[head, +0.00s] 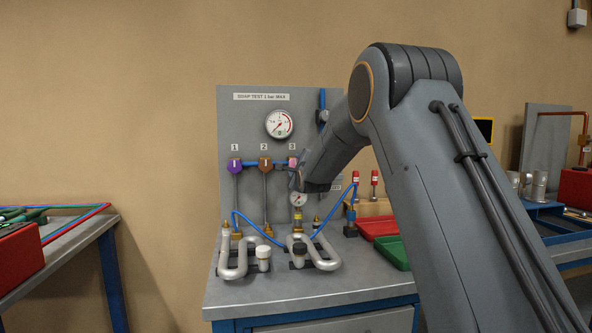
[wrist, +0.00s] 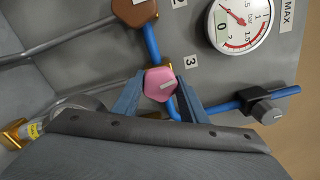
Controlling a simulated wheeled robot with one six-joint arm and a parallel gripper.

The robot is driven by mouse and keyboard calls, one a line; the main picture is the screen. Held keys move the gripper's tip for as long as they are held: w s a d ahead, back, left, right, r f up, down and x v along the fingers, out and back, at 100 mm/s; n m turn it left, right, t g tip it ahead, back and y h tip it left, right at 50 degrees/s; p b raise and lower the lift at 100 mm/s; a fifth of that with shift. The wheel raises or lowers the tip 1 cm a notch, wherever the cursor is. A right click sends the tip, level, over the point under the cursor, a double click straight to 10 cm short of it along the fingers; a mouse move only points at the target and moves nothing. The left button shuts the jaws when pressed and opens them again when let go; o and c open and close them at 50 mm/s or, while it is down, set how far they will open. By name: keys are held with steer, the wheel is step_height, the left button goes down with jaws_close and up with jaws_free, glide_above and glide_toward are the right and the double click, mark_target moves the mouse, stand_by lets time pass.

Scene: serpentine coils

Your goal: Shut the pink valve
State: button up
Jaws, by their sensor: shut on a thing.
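The pink valve (wrist: 158,83) is a faceted pink knob with a white mark, next to label 3 on the grey panel. Its white mark lies roughly across the line of the blue pipe. My gripper (wrist: 160,95) is shut on the knob, one finger on each side. In the head view, the pink valve (head: 293,161) shows just above and partly behind my gripper (head: 296,180). The brown valve (head: 265,164), under label 2, and the purple valve (head: 234,165), under label 1, stand to its left.
A round gauge (head: 279,124) sits above the valves. A dark grey knob (wrist: 266,111) is on the blue pipe beyond the pink valve. Silver coils (head: 236,258) and blue hoses stand on the bench below. Red and green trays (head: 392,252) lie right of them.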

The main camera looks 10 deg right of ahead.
steer(key=shift+f+m+b, duration=0.15)
steer(key=shift+m+b, duration=0.15)
steer(key=shift+m, duration=0.8)
steer(key=o, duration=1.1)
steer(key=shift+a, duration=0.1)
steer(key=shift+c, duration=0.2)
steer(key=shift+s, duration=0.1)
steer(key=s, duration=0.7)
steer(key=shift+s+b, duration=0.35)
